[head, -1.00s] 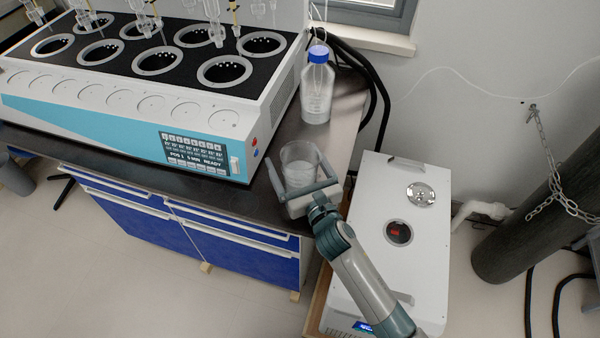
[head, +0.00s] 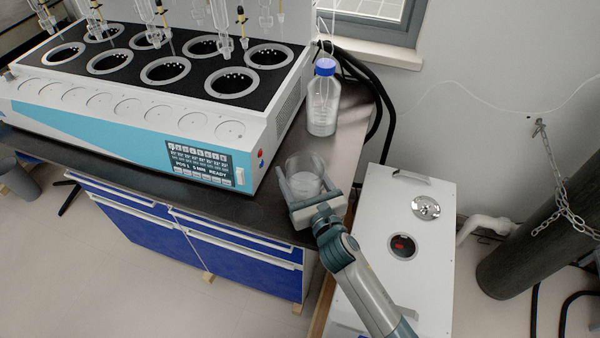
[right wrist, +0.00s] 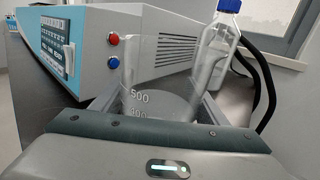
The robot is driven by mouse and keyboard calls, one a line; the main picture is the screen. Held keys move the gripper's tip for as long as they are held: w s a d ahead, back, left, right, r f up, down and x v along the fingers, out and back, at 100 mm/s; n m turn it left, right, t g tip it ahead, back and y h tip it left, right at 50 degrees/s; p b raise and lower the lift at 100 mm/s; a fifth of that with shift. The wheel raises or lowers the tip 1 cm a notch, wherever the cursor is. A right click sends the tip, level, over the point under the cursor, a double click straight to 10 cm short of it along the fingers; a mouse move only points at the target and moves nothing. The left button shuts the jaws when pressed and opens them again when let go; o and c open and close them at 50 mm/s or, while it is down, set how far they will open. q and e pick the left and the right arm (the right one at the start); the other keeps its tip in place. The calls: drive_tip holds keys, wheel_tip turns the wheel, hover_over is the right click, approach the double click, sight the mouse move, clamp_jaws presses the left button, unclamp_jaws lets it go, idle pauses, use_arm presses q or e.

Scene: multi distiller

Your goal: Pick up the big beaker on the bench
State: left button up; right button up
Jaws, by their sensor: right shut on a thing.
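The big beaker (head: 306,172) is clear glass and stands upright at the right end of the dark bench (head: 262,212). In the right wrist view the beaker (right wrist: 160,88) shows white volume marks, with its lower part hidden behind my gripper body. My right gripper (head: 305,184) reaches in from the lower right and is shut on the beaker, one finger along each side. I cannot tell whether the beaker's base touches the bench. My left gripper is not in view.
A multi-position distiller (head: 110,135) fills the bench left of the beaker. A clear bottle with a blue cap (head: 323,105) stands behind the beaker. A white box-shaped device (head: 402,275) stands right of the bench, and a dark gas cylinder (head: 520,245) is farther right.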

sight(300, 159)
drive_tip(key=shift+r, duration=0.25)
drive_tip(key=shift+r, duration=1.6)
drive_tip(key=shift+w+d+r, duration=0.1)
drive_tip(key=shift+d+r, duration=0.1)
drive_tip(key=shift+r, duration=0.05)
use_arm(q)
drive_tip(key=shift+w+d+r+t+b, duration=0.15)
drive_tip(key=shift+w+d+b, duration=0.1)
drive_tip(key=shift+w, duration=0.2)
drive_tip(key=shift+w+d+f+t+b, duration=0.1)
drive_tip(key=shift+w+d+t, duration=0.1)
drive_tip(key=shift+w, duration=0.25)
use_arm(e)
drive_tip(key=w+d+r, duration=0.3)
drive_tip(key=d+r, duration=0.3)
drive_tip(key=d, duration=0.4)
drive_tip(key=shift+w+d+r, duration=0.15)
drive_tip(key=shift+w+r, duration=0.1)
drive_tip(key=shift+w, duration=0.15)
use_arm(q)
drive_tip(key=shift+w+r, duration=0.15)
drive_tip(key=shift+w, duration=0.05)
use_arm(e)
drive_tip(key=shift+d, duration=0.1)
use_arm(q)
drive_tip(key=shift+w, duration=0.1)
